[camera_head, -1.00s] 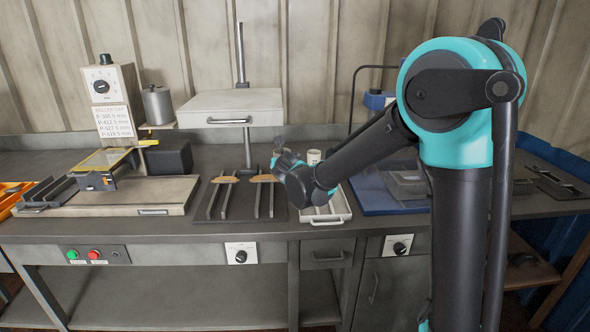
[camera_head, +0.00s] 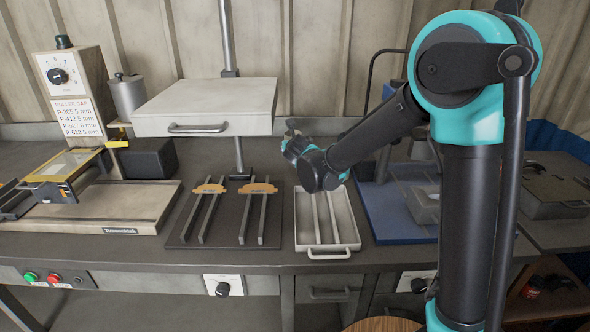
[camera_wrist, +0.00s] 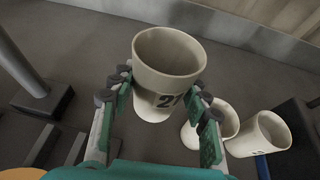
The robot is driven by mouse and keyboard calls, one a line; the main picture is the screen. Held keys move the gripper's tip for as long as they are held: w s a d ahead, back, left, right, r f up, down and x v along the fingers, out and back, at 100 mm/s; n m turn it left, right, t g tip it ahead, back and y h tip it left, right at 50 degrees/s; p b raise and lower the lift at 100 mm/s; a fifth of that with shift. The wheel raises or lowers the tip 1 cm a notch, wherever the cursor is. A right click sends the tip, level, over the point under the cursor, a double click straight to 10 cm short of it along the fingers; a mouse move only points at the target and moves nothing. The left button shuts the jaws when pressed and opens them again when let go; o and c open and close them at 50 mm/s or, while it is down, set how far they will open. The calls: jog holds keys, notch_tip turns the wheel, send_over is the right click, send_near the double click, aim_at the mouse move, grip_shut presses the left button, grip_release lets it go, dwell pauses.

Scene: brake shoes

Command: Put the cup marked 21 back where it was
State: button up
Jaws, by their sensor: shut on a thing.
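The white cup marked 21 (camera_wrist: 165,60) is upright or slightly tilted in the wrist view, its empty mouth showing. My gripper (camera_wrist: 158,98) is shut on it, one finger on each side of its wall. I cannot tell how high its base is above the bench. Two more white cups stand just right of it: one (camera_wrist: 231,124) is partly hidden by my right finger, the other (camera_wrist: 264,134) bears a mark I cannot read. In the head view my gripper (camera_head: 291,136) is at the back of the bench, mostly behind my arm, and the cups are hidden.
A white tray with dividers (camera_head: 342,240) lies in front of my wrist. Left of it is a dark board (camera_head: 180,236) with metal rails, under a raised plate on a post (camera_head: 208,104). The back wall is close.

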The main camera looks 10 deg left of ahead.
notch_tip(320, 180, down, 8)
jog(key=shift+f, duration=0.1)
dwell(0.4)
jog(key=shift+f, duration=0.15)
jog(key=o, duration=1.3)
jog(key=shift+c, duration=0.2)
jog(key=shift+s+r, duration=0.15)
jog(key=shift+r, duration=0.05)
jog(key=v, duration=1.1)
jog(key=shift+s+d+r, duration=0.15)
jog(key=shift+s, duration=0.2)
